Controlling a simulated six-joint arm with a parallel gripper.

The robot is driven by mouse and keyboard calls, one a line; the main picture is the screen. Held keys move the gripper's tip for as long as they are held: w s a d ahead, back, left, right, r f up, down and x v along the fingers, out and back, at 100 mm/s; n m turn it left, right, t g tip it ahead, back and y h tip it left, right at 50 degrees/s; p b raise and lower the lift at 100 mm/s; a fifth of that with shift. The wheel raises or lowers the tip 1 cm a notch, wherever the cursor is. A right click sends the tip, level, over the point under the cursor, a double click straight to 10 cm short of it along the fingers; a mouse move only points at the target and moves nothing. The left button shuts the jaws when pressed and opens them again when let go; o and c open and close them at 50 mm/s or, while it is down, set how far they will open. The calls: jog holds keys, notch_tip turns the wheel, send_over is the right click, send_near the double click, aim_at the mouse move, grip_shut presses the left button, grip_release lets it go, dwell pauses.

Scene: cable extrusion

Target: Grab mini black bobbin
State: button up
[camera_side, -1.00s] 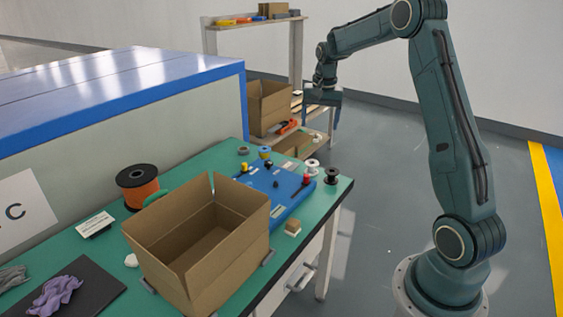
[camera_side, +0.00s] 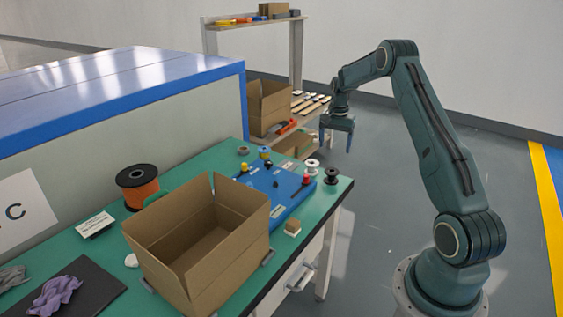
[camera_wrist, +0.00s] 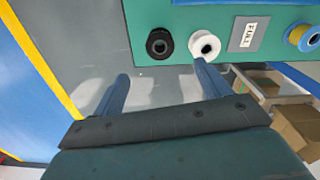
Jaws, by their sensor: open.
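The mini black bobbin (camera_side: 331,175) stands upright near the right corner of the green table in the side view. In the wrist view the black bobbin (camera_wrist: 159,43) shows from above near the table's edge, beside a white bobbin (camera_wrist: 204,46). My gripper (camera_side: 338,144) is open and empty, pointing down, above and beyond the table's far right corner. In the wrist view its two blue fingers (camera_wrist: 160,85) are spread apart, with the black bobbin ahead of the gap between them, not between the fingers.
The white bobbin (camera_side: 312,166) stands close to the black one. A blue panel (camera_side: 285,204) with knobs lies beside them. An open cardboard box (camera_side: 180,262) and an orange spool (camera_side: 145,190) are farther left. A shelf with boxes (camera_side: 268,105) stands behind.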

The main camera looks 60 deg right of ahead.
send_over(331, 179)
jog(key=d, duration=0.1)
jog(key=shift+w+d+f, duration=0.1)
jog(key=shift+w+f, duration=0.05)
jog(key=shift+f, duration=1.8)
jog(key=shift+w+f, duration=0.1)
jog(key=shift+f, duration=1.85)
jog(key=shift+f, duration=0.1)
jog(key=shift+f, duration=2.5)
jog(key=shift+c, duration=0.3)
jog(key=c, duration=1)
